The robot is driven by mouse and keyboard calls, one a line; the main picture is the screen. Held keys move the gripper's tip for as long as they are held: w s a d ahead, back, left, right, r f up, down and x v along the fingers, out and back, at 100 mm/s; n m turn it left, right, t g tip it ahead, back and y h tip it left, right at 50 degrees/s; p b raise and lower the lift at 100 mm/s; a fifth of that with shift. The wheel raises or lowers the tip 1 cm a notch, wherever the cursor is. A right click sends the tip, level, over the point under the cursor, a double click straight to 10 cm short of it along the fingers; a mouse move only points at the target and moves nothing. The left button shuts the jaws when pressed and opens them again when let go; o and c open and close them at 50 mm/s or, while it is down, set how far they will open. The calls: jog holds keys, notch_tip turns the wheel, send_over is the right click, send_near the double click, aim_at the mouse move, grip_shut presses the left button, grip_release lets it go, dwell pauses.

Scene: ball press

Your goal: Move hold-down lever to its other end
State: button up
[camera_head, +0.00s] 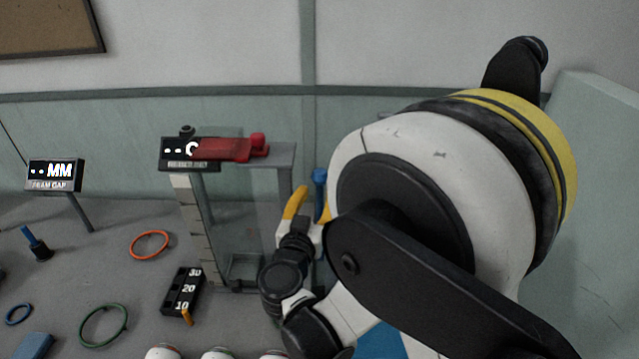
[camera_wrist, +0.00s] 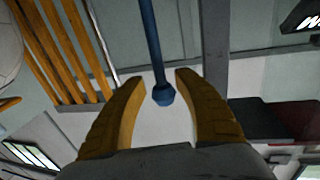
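A blue lever (camera_head: 319,182) with a rounded end stands at the right side of the press frame (camera_head: 285,158). No label shows whether it is the hold-down lever. In the wrist view the blue rod and its knob (camera_wrist: 163,95) appear between the two yellow fingers, with gaps on both sides. My gripper (camera_head: 311,205) is open beside the press and holds nothing; it also shows in the wrist view (camera_wrist: 161,78). A red bar with a knob (camera_head: 230,149) lies across the top of the press. My arm hides the lever's lower part.
A display marked MM (camera_head: 55,175) stands at the left. An orange ring (camera_head: 149,232), a green ring (camera_head: 83,337) and a black block marked 30, 20, 10 (camera_head: 172,292) lie on the grey table (camera_head: 120,270). A clear panel fronts the press.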

jog(key=shift+x, duration=1.8)
